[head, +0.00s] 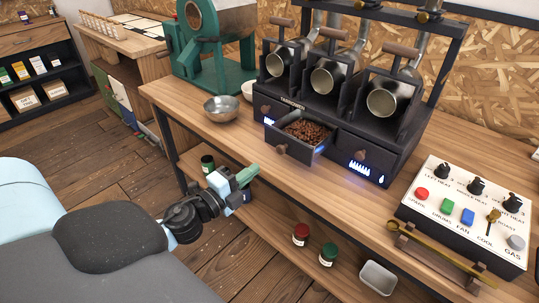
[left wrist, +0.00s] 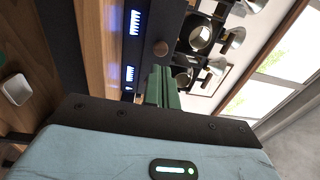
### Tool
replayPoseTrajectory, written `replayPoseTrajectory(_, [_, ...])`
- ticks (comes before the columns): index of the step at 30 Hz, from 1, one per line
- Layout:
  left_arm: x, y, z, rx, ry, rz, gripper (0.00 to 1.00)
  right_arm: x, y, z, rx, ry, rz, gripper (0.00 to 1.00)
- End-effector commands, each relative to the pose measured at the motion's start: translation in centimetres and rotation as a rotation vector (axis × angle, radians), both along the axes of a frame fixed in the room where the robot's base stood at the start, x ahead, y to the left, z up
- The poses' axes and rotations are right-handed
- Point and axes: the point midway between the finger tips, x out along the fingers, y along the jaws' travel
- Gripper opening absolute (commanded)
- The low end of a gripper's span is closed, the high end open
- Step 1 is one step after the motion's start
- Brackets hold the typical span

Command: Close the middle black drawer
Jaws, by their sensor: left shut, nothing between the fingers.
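The middle black drawer (head: 318,152) stands pulled out of the black roaster unit and holds brown beans (head: 306,131). Its round wooden knob (head: 281,149) is on its front. My left gripper (head: 248,174) has its green fingers shut and empty, below and to the left of the drawer front, apart from it in the head view. In the left wrist view the shut green fingers (left wrist: 164,78) point towards a wooden knob (left wrist: 161,48) on a dark front; I cannot tell which drawer it belongs to. My right gripper is not in view.
The black roaster unit (head: 290,106) carries several metal drums over its drawers. A metal bowl (head: 221,109) stands left of the drawer on the wooden bench (head: 222,138). A control panel (head: 468,215) is at the right. Jars and a tray (head: 378,278) sit on the lower shelf.

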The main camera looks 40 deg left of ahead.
Motion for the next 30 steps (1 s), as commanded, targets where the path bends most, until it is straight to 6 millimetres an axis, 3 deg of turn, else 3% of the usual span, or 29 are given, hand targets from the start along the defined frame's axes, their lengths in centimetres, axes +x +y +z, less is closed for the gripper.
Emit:
replayPoseTrajectory(9, [4.6,-0.5,0.5,0.002,-0.004,0.001,0.00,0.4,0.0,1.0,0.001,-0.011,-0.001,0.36])
replayPoseTrajectory(15, [6.6,-0.7,0.5,0.000,-0.002,0.001,0.00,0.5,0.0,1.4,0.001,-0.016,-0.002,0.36])
replayPoseTrajectory(30, [7.4,-0.8,0.4,0.000,0.001,0.000,0.00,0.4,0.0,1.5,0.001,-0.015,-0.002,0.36])
